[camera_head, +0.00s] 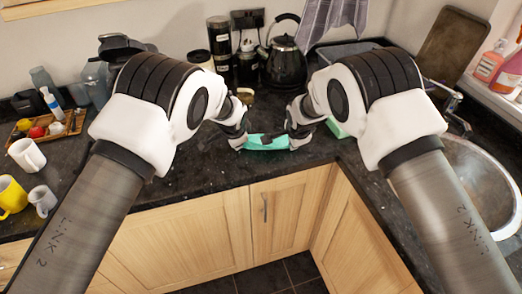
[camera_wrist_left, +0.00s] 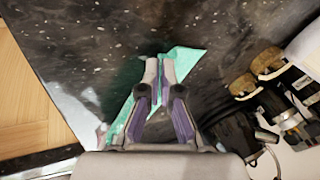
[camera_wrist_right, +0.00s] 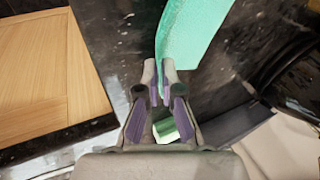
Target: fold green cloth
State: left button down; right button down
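The green cloth (camera_head: 266,142) is stretched between my two grippers above the dark granite worktop, near its front edge. My left gripper (camera_head: 243,145) is at its left end. In the left wrist view, the fingertips (camera_wrist_left: 159,68) are closed together on the cloth (camera_wrist_left: 185,60), which shows on both sides of them. My right gripper (camera_head: 292,142) is at its right end. In the right wrist view, the fingertips (camera_wrist_right: 158,74) pinch an edge of the cloth (camera_wrist_right: 195,35). The fingers hide the pinched parts.
A black kettle (camera_head: 285,60) and dark canisters (camera_head: 220,40) stand behind. A pale green item (camera_head: 337,128) lies right of my right gripper. A round sink (camera_head: 478,175) is at right. A wooden tray (camera_head: 45,138) and mugs (camera_head: 27,155) are at left.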

pick_arm(q)
jog(key=shift+s+r, duration=0.1)
jog(key=shift+r, duration=0.05)
pick_arm(e)
jog(key=shift+s+r, duration=0.15)
pick_arm(q)
jog(key=c, duration=1.3)
grip_release()
jog(key=shift+w+f, duration=0.2)
pick_arm(e)
jog(key=c, duration=1.2)
grip_release()
jog(key=shift+w+f, duration=0.2)
jog(key=shift+w, duration=0.05)
jog(key=shift+c, duration=0.2)
pick_arm(q)
jog(key=shift+o, duration=1.3)
jog(key=shift+w+f, duration=0.1)
jog(key=shift+w, duration=0.05)
pick_arm(e)
jog(key=shift+o, duration=1)
jog(key=shift+w+f, duration=0.1)
jog(key=shift+w, duration=0.05)
pick_arm(q)
jog(key=shift+s+r, duration=0.2)
pick_arm(e)
jog(key=shift+s+r, duration=0.2)
